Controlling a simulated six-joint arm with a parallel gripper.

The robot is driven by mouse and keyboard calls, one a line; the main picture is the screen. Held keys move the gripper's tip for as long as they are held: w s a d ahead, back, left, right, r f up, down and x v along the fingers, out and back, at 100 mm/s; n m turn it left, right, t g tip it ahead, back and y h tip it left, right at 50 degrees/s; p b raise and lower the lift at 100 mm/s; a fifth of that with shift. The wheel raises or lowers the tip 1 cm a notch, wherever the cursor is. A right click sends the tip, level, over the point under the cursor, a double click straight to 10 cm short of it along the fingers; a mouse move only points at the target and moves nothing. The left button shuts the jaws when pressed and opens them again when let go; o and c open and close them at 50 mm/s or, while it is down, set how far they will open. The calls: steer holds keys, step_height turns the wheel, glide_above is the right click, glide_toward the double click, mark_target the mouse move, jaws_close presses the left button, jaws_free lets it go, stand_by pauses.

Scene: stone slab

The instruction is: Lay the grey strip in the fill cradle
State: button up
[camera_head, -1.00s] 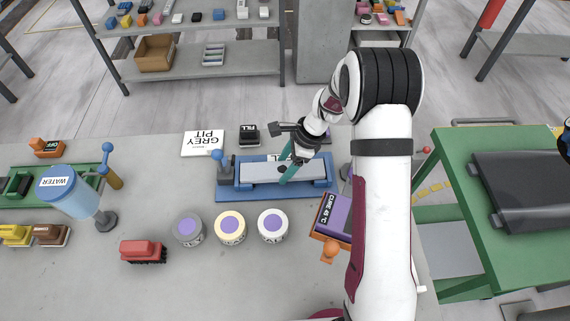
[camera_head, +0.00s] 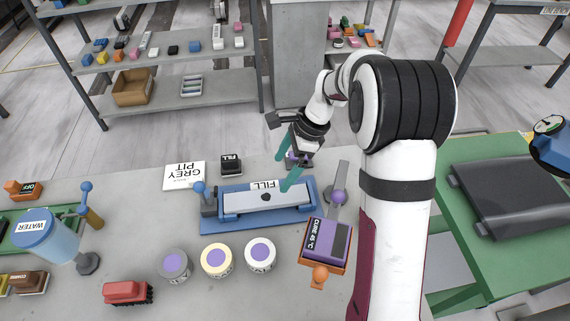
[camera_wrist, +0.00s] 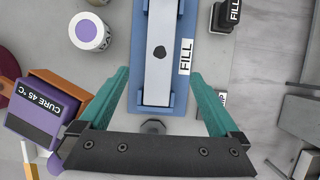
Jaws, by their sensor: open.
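The grey strip (camera_head: 245,203), with a dark pit near its middle, lies lengthwise in the blue fill cradle (camera_head: 213,222). In the wrist view the strip (camera_wrist: 158,80) lies flat between the blue sides of the cradle (camera_wrist: 178,95), beside the FILL label. My gripper (camera_head: 281,174) is open, its teal fingers apart with nothing between them. It is above the right half of the cradle, towards its back edge. In the wrist view the open fingers (camera_wrist: 160,74) straddle the line of the cradle, apart from the strip.
A purple CURE 45 °C block (camera_head: 327,240) stands right of the cradle, near a purple-knobbed lever (camera_head: 338,196). Several lidded pots (camera_head: 216,260) stand in front. A black FILL block (camera_head: 231,164) and a GREY PIT card (camera_head: 184,176) are behind. A blue-knobbed post (camera_head: 207,200) stands at the left end.

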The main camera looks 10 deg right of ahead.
steer(key=s+r+n, duration=0.4)
steer(key=s+r, duration=0.4)
steer(key=s, duration=0.2)
steer(key=s+n+h, duration=0.2)
steer(key=s+n, duration=0.6)
steer(key=s, duration=1.1)
steer(key=shift+r+n+h, duration=0.3)
steer(key=shift+r, duration=0.1)
steer(key=shift+a, duration=0.1)
